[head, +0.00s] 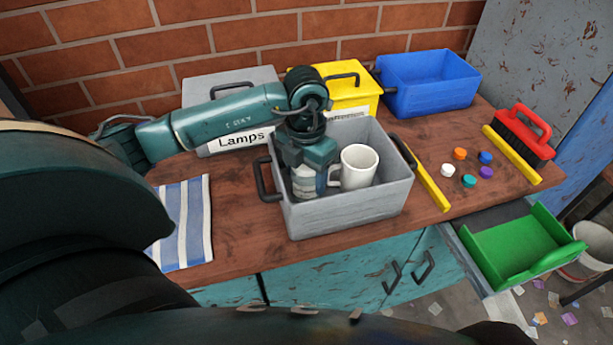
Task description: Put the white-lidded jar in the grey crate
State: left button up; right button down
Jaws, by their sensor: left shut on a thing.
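The open grey crate (350,213) stands on the wooden worktop, with dark handles at its sides. My left gripper (306,163) reaches down into the left part of the crate, shut on a jar (304,184) with a pale and blue body. The gripper covers the top of the jar, so its lid is hidden. I cannot tell whether the jar touches the crate floor. A white mug (358,166) is in the crate just right of the jar. My right gripper is not in view.
Behind stand a grey box (228,88) labelled "Lamps", a yellow box (352,97) and a blue box (428,83). A striped cloth (186,222) lies left. Right are yellow strips (427,180), coloured caps (460,154), a red brush (524,130) and a green tray (523,247).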

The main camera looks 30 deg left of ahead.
pick_arm(q)
jog(key=shift+f, duration=0.6)
jog(key=shift+f, duration=0.2)
jog(key=o, duration=1.1)
jog(key=shift+c, duration=0.2)
notch_tip(320, 180, up, 12)
jog(key=shift+r, duration=0.25)
jog(key=shift+f, duration=0.1)
